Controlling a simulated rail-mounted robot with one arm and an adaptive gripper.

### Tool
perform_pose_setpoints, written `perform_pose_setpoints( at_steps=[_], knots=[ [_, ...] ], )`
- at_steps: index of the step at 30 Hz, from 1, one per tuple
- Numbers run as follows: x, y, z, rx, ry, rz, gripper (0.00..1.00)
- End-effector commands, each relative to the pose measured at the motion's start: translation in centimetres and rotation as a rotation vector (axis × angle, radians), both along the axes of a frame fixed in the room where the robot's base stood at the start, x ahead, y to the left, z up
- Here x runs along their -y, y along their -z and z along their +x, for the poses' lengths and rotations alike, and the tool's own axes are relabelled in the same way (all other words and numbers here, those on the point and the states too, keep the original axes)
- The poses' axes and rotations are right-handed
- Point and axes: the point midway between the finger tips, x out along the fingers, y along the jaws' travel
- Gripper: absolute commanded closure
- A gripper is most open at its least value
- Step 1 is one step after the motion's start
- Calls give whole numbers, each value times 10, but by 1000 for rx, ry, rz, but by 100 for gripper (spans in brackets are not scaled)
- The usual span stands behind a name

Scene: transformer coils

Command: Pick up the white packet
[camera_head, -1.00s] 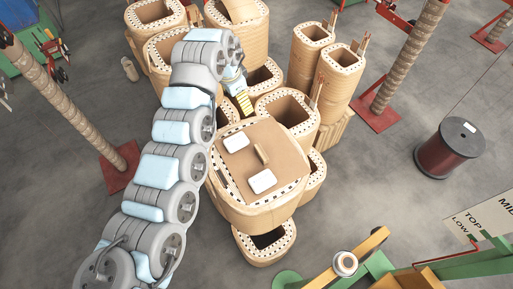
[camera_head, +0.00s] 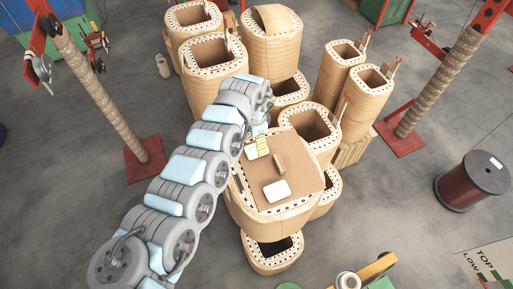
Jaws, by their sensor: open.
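Two white packets lie on a brown board (camera_head: 308,172) that covers the top of the front coil (camera_head: 270,222). One white packet (camera_head: 277,191) lies near the board's front edge, clear of the arm. The other white packet (camera_head: 250,152) lies near the board's upper left corner. My gripper (camera_head: 262,146), with yellow striped parts, hangs right beside this second packet and overlaps its right edge in the picture. It is open. The arm hides part of it, and I cannot tell whether it touches the packet. A small brown block (camera_head: 279,164) stands between the packets.
Taller wooden coils (camera_head: 270,45) stand close behind the board, and open coils (camera_head: 312,125) stand to its right. Red-based posts (camera_head: 115,100) rise at left and right. A dark red spool (camera_head: 472,182) stands on the open floor at the right.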

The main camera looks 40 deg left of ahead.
Motion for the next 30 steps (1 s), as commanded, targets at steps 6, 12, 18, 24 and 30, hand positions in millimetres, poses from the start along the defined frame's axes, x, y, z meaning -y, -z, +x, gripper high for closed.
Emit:
perform_pose_setpoints(
  at_steps=[6, 12, 18, 24, 30],
  knots=[
    [1, 13, 0, -1, 1, 0, 4],
    [2, 25, 3, 0, 2, 0, 4],
    [2, 47, 5, 0, 1, 0, 4],
    [2, 63, 4, -1, 0, -1, 4],
    [1, 66, 4, 0, 0, 1, 4]
  ],
)
